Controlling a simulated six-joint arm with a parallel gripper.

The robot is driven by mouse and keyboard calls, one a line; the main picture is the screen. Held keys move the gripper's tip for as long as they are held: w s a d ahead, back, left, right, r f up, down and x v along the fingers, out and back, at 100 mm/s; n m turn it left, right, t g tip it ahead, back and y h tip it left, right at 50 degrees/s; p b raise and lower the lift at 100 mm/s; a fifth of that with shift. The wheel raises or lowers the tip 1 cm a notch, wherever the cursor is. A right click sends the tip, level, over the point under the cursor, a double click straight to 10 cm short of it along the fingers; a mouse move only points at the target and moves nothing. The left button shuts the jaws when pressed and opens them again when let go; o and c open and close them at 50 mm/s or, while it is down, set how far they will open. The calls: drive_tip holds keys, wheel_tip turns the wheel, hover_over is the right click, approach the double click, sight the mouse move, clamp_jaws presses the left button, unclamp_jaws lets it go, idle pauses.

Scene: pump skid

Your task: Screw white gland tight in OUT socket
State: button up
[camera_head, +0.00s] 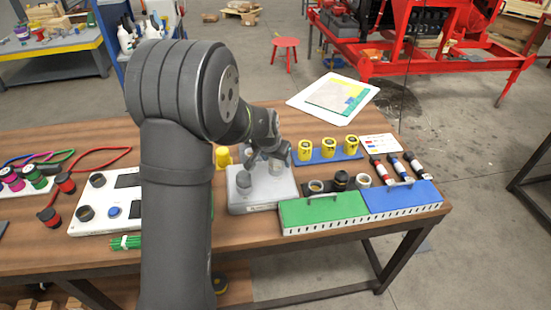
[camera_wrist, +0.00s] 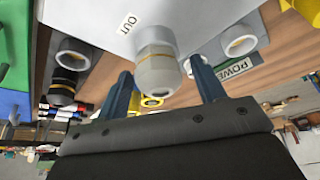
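The pale grey-white gland (camera_wrist: 157,70) stands at the socket beside the OUT label (camera_wrist: 130,23) on the light grey box (camera_wrist: 95,14). A thin yellowish line shows around its middle. I cannot tell how far it is screwed in. My gripper (camera_wrist: 160,66) is open, with one dark blue finger on each side of the gland and visible gaps to both. In the head view, my gripper (camera_head: 272,151) is above the box (camera_head: 262,199), and my arm partly hides that area.
A green case (camera_head: 322,212) and a blue case (camera_head: 402,198) stand right of the box. Yellow cups (camera_head: 328,148) stand farther back. A white panel (camera_head: 105,220) is at left.

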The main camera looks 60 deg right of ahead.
drive_tip(key=c, duration=0.8)
drive_tip(key=shift+m+g, duration=0.7)
drive_tip(key=shift+m, duration=1.2)
drive_tip(key=shift+m+g+y, duration=0.25)
drive_tip(key=shift+m+g, duration=0.25)
drive_tip(key=shift+m, duration=0.85)
drive_tip(key=shift+m+g+y, duration=0.25)
drive_tip(key=shift+m+g, duration=0.25)
drive_tip(key=shift+m, duration=0.85)
drive_tip(key=o, duration=1)
drive_tip(key=n, duration=0.2)
drive_tip(key=n+t, duration=0.1)
drive_tip(key=n, duration=0.1)
drive_tip(key=shift+n+t+h, duration=0.3)
drive_tip(key=shift+h, duration=0.1)
drive_tip(key=shift+n+t, duration=0.9)
drive_tip(key=shift+n, duration=1.4)
